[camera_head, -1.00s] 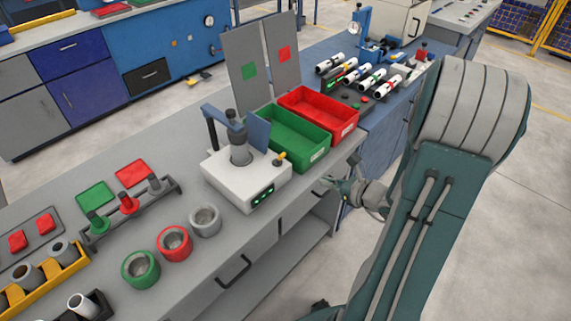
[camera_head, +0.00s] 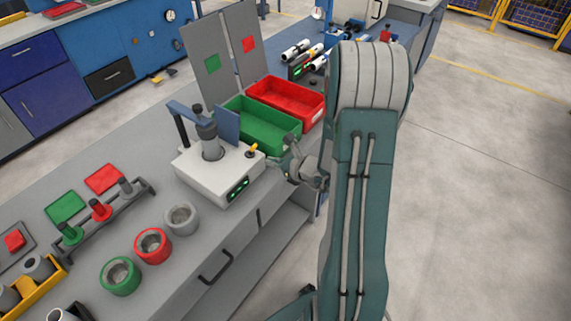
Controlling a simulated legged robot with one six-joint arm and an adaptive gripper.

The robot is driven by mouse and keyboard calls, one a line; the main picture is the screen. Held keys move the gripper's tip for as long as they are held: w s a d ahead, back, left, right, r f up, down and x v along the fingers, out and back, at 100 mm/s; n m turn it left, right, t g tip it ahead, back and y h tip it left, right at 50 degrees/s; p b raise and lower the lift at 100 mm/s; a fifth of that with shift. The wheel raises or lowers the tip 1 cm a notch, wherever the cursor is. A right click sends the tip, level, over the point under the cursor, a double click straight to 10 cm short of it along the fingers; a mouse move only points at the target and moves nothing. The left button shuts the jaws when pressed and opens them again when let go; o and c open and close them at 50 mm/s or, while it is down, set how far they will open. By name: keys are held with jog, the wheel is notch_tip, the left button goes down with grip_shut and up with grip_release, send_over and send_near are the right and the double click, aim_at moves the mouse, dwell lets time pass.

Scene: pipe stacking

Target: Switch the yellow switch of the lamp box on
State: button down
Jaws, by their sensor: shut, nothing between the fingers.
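The lamp box (camera_head: 190,173) is a white box on the grey bench, with a dark grey cylinder and a blue plate on top. Green lights (camera_head: 238,189) glow on its front panel. The small yellow switch (camera_head: 252,150) stands upright on its top, near the right corner. My gripper (camera_head: 283,166) is shut and empty, just right of the switch and near the box's right side. It seems apart from the switch. The fingertips are small and partly hard to make out against the green bin.
A green bin (camera_head: 262,136) and a red bin (camera_head: 290,86) stand behind the box and gripper. Grey, red and green rings (camera_head: 152,246) lie left of the box. A rack with pegs (camera_head: 100,211) is further left. Clear floor lies to the right.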

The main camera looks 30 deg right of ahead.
aim_at(255, 145)
jog(key=w+r, duration=0.1)
jog(key=w+a, duration=0.1)
jog(key=w, duration=0.1)
jog(key=shift+w+r, duration=0.1)
jog(key=shift+r, duration=0.3)
jog(key=shift+w+a+r+g+h, duration=0.2)
jog(key=shift+w+r+g+h, duration=0.15)
jog(key=shift+g, duration=0.55)
jog(key=shift+w+a+r+g+h, duration=0.1)
jog(key=shift+w+r+g+h, duration=0.25)
jog(key=shift+g, duration=0.45)
jog(key=shift+w+a+r+g+h, duration=0.1)
jog(key=shift+w+r+g+h, duration=0.15)
jog(key=shift+g, duration=0.35)
jog(key=shift+w+a+r+g+h, duration=0.15)
jog(key=shift+w+g, duration=0.15)
jog(key=shift+g, duration=0.3)
jog(key=shift+w, duration=0.2)
jog(key=shift+w+a, duration=0.1)
jog(key=shift+r, duration=0.85)
